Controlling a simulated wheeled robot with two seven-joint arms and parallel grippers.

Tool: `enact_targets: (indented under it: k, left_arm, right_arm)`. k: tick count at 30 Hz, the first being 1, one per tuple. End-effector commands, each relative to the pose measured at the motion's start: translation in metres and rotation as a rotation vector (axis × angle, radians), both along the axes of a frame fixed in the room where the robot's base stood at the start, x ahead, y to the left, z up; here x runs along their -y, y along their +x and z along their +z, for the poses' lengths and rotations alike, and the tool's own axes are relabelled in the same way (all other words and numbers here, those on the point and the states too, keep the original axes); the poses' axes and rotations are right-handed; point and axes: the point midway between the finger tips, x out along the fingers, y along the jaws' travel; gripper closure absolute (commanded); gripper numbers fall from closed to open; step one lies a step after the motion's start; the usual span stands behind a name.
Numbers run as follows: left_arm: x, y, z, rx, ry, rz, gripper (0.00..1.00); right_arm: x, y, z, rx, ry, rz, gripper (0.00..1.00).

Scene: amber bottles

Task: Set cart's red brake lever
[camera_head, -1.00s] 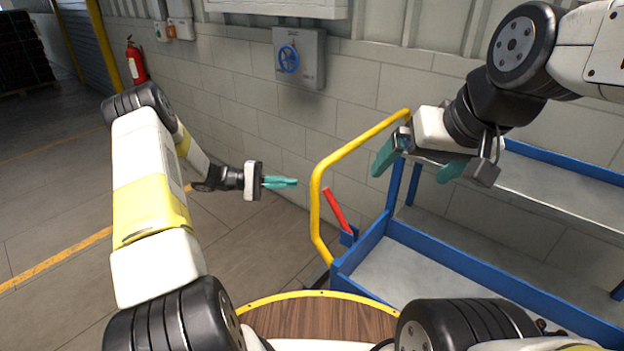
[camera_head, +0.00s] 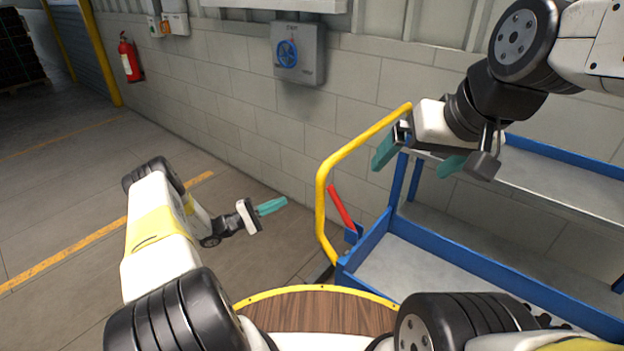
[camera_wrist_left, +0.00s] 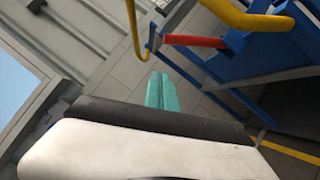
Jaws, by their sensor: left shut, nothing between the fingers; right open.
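The red brake lever (camera_head: 341,208) leans up and to the left from a blue bracket at the near left corner of the blue cart (camera_head: 437,262). The lever also shows in the left wrist view (camera_wrist_left: 195,41), above and right of the fingers. My left gripper (camera_head: 272,206) is shut and empty, left of the lever and apart from it, with the yellow handle between them in the head view. Its teal fingers lie together in the left wrist view (camera_wrist_left: 160,92). My right gripper (camera_head: 418,158) is open and empty above the cart, right of the yellow handle.
The cart's yellow handle (camera_head: 321,197) arches beside the lever. A round wooden top (camera_head: 318,314) with a yellow rim is in front. A grey box with a blue wheel (camera_head: 287,52) and a fire extinguisher (camera_head: 130,59) are on the wall. Floor left of the cart is clear.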

Motion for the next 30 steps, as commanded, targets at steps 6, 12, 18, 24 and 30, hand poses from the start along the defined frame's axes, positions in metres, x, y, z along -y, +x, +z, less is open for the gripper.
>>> enact_targets:
  k: [6,12,18,24,30]
  left_arm:
    - [0.024,0.009,0.007,0.0,0.0,-0.005,1.0]
    - [0.063,0.025,0.017,0.001,0.0,-0.006,1.0]
    - [0.097,0.035,0.028,-0.001,0.001,-0.005,1.0]
    - [0.116,0.025,0.039,-0.001,0.001,-0.003,1.0]
    - [0.122,0.022,0.041,-0.001,0.001,-0.002,1.0]
  right_arm:
    - [0.0,0.0,0.0,0.0,0.0,0.0,0.03]
    - [0.0,0.0,0.0,0.0,0.0,0.0,0.03]
    - [0.0,0.0,0.0,0.0,0.0,0.0,0.03]
    - [0.0,0.0,0.0,0.0,0.0,0.0,0.03]
    - [0.0,0.0,0.0,0.0,0.0,0.0,0.03]
